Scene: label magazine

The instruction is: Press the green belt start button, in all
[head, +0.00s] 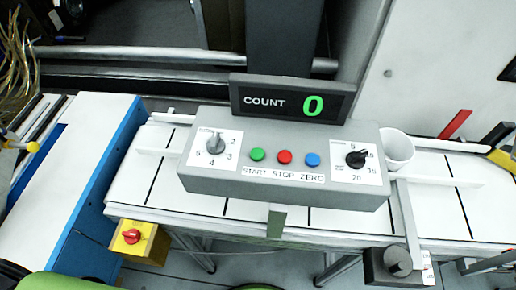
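The green start button (257,154) is on the sloped front of a grey control box (283,193), above the label START. To its right are the red stop button (284,157) and the blue zero button (312,159). Neither of my grippers shows in the head view, and nothing covers the buttons.
A grey selector knob (216,143) and a black knob (356,158) flank the buttons. The box stands over a white belt (135,185) with dark cross lines. A white cup (398,146) is behind its right end. A yellow box with a red knob (131,236) is lower left.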

